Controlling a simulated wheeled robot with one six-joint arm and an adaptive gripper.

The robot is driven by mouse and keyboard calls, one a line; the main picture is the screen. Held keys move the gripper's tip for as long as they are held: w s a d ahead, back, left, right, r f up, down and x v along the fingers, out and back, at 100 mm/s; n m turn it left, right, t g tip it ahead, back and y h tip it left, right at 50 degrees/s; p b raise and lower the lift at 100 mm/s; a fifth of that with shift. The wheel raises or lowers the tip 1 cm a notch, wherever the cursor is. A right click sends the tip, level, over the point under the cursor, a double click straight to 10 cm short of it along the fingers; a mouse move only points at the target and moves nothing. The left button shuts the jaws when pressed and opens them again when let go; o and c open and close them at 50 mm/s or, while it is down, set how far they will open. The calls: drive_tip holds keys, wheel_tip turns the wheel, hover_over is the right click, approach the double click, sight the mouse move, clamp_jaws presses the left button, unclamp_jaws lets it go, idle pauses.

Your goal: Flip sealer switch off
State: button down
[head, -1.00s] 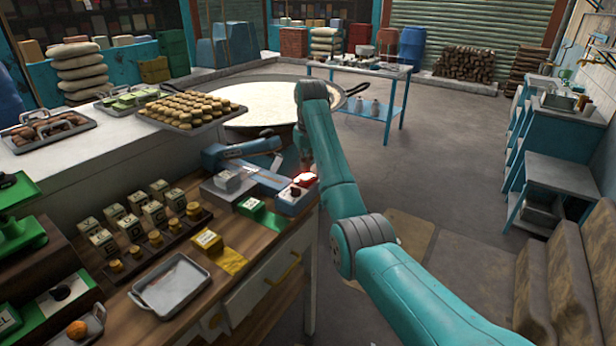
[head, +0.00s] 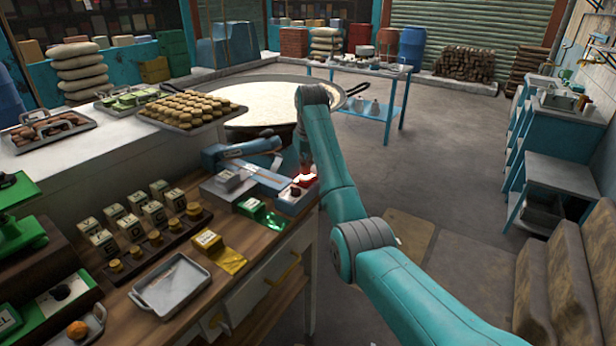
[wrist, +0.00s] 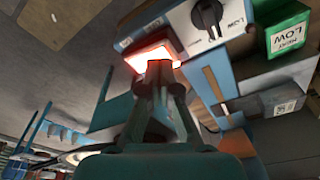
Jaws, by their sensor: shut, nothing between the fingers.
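The blue sealer (head: 296,200) stands at the far right end of the wooden counter, with its blue lever arm (head: 246,150) above its bed. Its red switch (head: 304,180) is lit in the head view. In the wrist view the switch (wrist: 148,54) glows bright red-white, beside a white panel with a black knob (wrist: 208,16). My gripper (wrist: 160,66) is shut and empty, with its tips overlapping the switch's lower edge in the wrist view. Whether they touch it cannot be told. In the head view my arm and the gripper's small size hide the contact.
A green packet (head: 258,212) and a yellow packet (head: 222,252) lie on the counter near the sealer. A metal tray (head: 172,284) and several small boxes are further left. The large milk pan (head: 262,104) stands behind.

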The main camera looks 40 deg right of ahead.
sight(306, 178)
drive_tip(key=shift+f, duration=0.8)
idle(0.4)
drive_tip(key=shift+r, duration=3.5)
